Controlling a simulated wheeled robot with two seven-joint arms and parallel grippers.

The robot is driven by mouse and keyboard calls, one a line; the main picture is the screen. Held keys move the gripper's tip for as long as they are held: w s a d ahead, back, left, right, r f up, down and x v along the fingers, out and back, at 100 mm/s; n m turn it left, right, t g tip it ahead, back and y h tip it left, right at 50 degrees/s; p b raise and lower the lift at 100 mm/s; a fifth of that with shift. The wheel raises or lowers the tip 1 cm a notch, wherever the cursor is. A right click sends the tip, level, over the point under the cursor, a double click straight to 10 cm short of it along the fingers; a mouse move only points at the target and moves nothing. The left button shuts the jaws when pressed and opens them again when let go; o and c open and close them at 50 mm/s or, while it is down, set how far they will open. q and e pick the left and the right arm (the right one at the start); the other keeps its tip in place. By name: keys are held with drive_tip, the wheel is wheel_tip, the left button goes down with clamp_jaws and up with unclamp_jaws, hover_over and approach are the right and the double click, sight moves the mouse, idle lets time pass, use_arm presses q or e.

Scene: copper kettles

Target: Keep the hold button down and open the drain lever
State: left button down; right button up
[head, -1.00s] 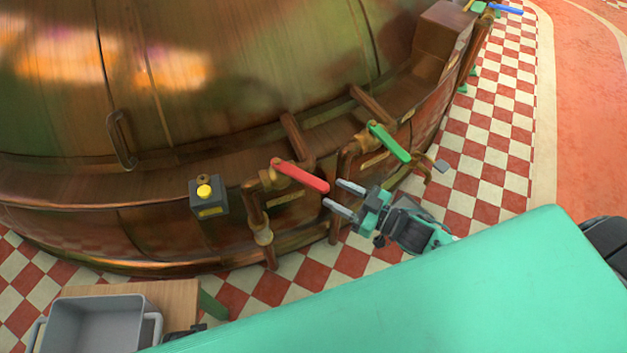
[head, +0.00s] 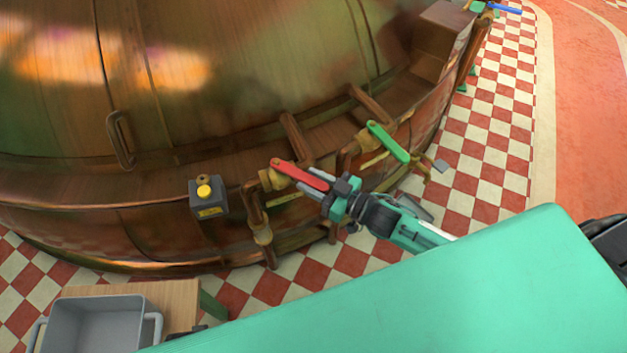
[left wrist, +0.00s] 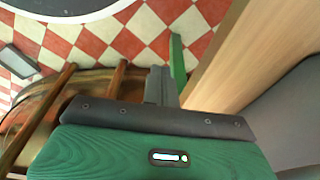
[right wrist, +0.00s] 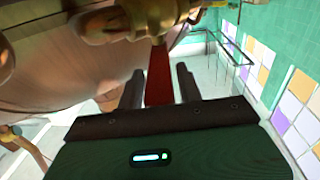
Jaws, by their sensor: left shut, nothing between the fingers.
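A yellow button (head: 204,191) sits on a dark grey box on the kettle's side; nothing touches it. To its right, a red lever (head: 298,175) on a brass valve slants down to the right. My right gripper (head: 318,188) is at the red lever's free end. In the right wrist view the red lever (right wrist: 158,75) lies between my right fingers (right wrist: 159,90), which stand open with a gap on each side. In the left wrist view my left gripper (left wrist: 160,85) is shut and empty. Which lever is the drain lever is not marked legibly.
A green lever (head: 388,142) is on a valve further right, and a blue one (head: 504,8) is far off. The copper kettle (head: 230,80) fills the back. A grey bin (head: 95,322) stands on a wooden top at front left. In the left wrist view a wooden panel (left wrist: 235,60) is close by.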

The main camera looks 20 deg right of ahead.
clamp_jaws()
drive_tip(key=shift+w, duration=0.1)
